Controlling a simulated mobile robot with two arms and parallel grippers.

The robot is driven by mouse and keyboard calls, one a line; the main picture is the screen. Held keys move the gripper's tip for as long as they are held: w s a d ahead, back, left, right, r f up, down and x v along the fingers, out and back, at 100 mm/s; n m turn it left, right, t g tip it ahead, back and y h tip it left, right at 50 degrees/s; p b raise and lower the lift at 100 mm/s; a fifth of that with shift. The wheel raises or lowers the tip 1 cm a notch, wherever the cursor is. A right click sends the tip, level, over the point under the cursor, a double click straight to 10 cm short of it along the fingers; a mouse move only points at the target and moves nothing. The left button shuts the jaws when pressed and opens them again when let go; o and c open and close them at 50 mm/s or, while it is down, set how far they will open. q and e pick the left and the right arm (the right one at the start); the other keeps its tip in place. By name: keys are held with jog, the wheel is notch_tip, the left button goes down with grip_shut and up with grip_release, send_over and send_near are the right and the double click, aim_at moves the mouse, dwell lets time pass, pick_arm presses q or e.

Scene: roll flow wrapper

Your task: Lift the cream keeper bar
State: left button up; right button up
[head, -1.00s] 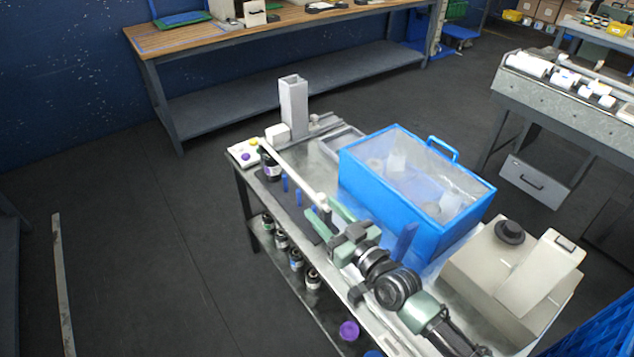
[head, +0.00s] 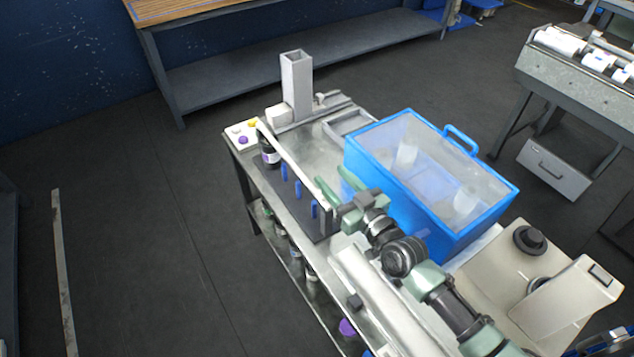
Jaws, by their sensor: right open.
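The cream keeper bar (head: 289,160) is a long, thin, pale bar. It runs diagonally over a row of blue uprights along the left edge of the steel cart, from the small white block toward my right gripper. My right gripper (head: 330,174) has green fingers that are apart, with nothing seen between them. Its fingertips are just right of the bar's near half. The bar's near end lies close beside the left finger; I cannot tell whether they touch. My left gripper is not in view.
A grey square column (head: 297,88) rises at the cart's far end. A dark bottle (head: 270,154) and a white button box (head: 241,134) stand near the bar's far end. A beige machine (head: 520,280) is at right.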

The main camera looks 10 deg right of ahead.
notch_tip(320, 180, down, 9)
jog(key=b, duration=0.9)
pick_arm(q)
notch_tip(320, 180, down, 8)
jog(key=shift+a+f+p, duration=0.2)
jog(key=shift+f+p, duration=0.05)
jog(key=shift+p, duration=0.2)
pick_arm(e)
jog(key=shift+r+x, duration=0.2)
jog(key=shift+x, duration=3.65)
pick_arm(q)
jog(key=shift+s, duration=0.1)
pick_arm(e)
jog(key=shift+a, duration=0.1)
grip_shut()
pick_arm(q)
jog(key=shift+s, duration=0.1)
